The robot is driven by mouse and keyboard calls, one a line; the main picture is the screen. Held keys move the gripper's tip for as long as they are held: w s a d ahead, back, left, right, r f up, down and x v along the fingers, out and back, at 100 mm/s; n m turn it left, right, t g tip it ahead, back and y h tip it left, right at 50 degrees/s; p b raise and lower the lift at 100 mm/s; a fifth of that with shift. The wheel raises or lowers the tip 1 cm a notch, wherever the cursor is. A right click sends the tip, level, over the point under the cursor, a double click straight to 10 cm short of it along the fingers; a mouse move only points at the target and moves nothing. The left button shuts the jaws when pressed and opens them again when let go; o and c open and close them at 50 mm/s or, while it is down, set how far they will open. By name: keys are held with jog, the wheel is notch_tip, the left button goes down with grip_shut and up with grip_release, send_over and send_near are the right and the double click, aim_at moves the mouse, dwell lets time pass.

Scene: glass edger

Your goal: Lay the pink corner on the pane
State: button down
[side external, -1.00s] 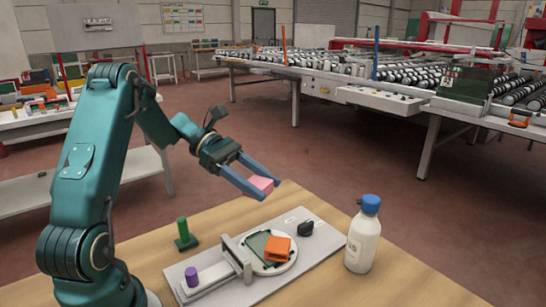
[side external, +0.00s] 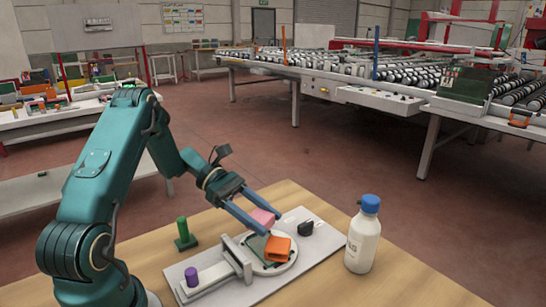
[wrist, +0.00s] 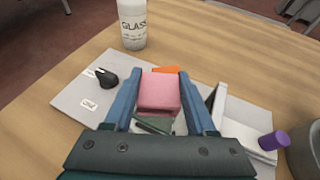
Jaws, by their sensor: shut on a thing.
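The pink corner (side external: 263,217) is a small pink block between the blue fingers of my gripper (side external: 256,221). The gripper is shut on it and holds it above the pane. In the wrist view the pink corner (wrist: 160,92) fills the gap between the two fingers. The pane (side external: 254,245) is dark green glass lying on a round pale disc (side external: 285,267), partly hidden. An orange corner (side external: 279,249) sits at the pane's right side. In the wrist view the pane (wrist: 155,124) shows only in part below the pink corner.
The grey base plate (side external: 319,249) carries a black knob (side external: 305,228), a purple knob (side external: 191,276) and a pale sliding bar (side external: 215,282). A green post (side external: 183,232) stands behind left. A white bottle with a blue cap (side external: 363,236) stands at the right.

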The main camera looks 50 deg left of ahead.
jog(key=shift+f, duration=0.3)
jog(key=shift+f, duration=0.25)
jog(key=shift+c, duration=1.1)
grip_release()
jog(key=shift+r, duration=0.1)
